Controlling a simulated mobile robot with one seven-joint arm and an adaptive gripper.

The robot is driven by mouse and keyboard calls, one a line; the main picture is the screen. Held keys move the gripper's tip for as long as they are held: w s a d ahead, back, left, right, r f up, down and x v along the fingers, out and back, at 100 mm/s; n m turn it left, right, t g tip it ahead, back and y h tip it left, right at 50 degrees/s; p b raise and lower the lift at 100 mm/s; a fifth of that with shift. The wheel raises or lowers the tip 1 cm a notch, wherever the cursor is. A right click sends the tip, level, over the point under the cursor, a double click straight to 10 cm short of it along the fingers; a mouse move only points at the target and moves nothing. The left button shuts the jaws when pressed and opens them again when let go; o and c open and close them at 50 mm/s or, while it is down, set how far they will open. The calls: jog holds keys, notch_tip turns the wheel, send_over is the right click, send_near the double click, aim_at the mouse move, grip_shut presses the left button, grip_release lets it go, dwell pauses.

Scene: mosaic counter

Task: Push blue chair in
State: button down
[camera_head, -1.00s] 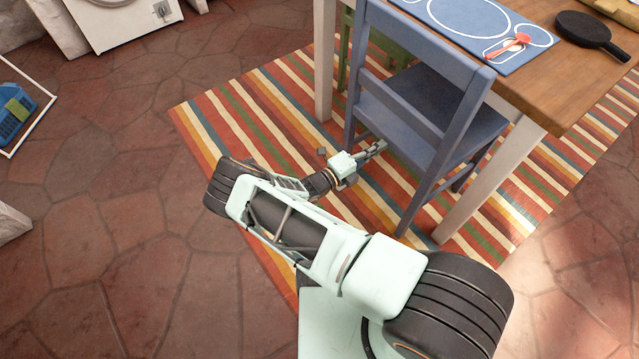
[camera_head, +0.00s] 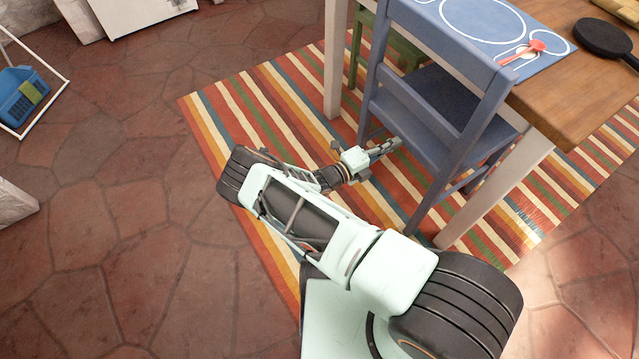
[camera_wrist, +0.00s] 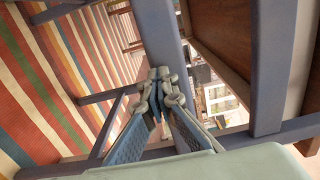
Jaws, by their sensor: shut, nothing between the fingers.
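The blue chair (camera_head: 441,105) stands at the wooden table, its back toward me and its seat partly under the tabletop. My gripper (camera_head: 393,145) is low behind the chair, at the height of its lower frame below the seat. In the wrist view my gripper (camera_wrist: 160,78) has its fingertips together and holds nothing. The chair's blue bars (camera_wrist: 158,35) fill much of that view just past the fingertips. Whether the fingertips touch the chair I cannot tell.
The table (camera_head: 585,95) carries a blue placemat (camera_head: 530,60), a red utensil (camera_head: 537,46) and a black pan (camera_head: 603,38). A pale table leg (camera_head: 490,195) stands right of the chair. A green chair (camera_head: 392,48) is beyond it.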

jog(key=b+v, duration=0.1)
jog(key=v, duration=0.9)
